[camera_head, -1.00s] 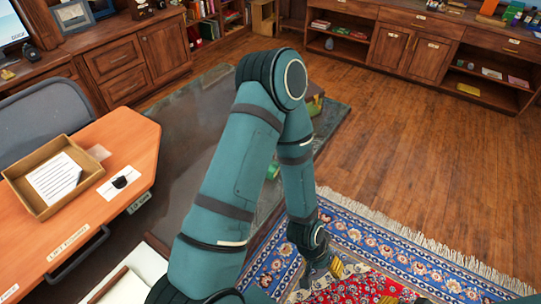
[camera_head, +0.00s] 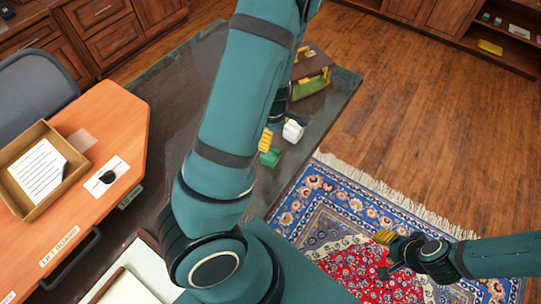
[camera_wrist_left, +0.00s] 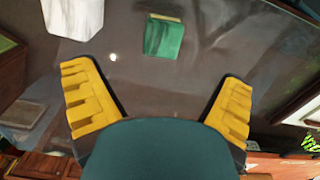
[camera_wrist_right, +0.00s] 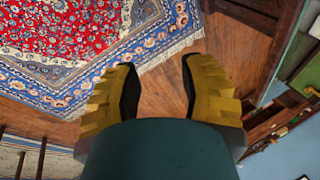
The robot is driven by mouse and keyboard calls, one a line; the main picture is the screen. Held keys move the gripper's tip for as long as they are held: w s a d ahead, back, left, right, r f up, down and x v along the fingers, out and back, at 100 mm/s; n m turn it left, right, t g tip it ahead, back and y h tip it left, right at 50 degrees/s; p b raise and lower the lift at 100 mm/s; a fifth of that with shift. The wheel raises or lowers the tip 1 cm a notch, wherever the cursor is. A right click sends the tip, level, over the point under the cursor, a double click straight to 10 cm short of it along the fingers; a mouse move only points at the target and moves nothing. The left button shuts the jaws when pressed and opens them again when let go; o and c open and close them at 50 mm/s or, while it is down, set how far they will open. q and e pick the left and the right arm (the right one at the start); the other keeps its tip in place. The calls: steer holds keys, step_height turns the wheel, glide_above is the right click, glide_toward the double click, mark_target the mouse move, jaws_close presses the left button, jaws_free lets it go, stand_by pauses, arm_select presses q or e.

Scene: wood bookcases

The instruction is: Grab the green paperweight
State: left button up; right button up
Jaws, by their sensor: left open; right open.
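The green paperweight (camera_head: 270,157) is a small green block on the dark glossy tabletop (camera_head: 318,110). It also shows in the left wrist view (camera_wrist_left: 164,37), top centre, ahead of and between my fingers. My left gripper (camera_head: 266,138) is open just beside it in the head view, partly hidden behind my left arm. Its yellow fingers (camera_wrist_left: 158,100) are spread and hold nothing. My right gripper (camera_head: 384,254) is over the rug at the lower right; its fingers (camera_wrist_right: 160,95) are apart and empty.
A white object (camera_head: 293,131) stands close to the paperweight. A brown and green box-like case (camera_head: 310,75) sits farther back on the dark table. An orange desk (camera_head: 100,150) with a tray (camera_head: 20,205) is at left. A patterned rug (camera_head: 335,210) lies at right.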

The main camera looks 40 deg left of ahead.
mark_target(271, 152)
arm_select(q)
step_height(271, 152, down, 6)
steer(key=shift+f+b, duration=0.25)
steer(key=shift+b, duration=0.9)
steer(key=shift+s+a+f+b, duration=0.15)
steer(key=shift+f+b, duration=0.45)
steer(key=shift+f, duration=0.9)
steer(key=shift+s+a+f+b, duration=0.1)
steer(key=shift+f+b, duration=0.45)
steer(key=shift+f, duration=0.9)
steer(key=shift+d, duration=0.1)
steer(key=c, duration=1.4)
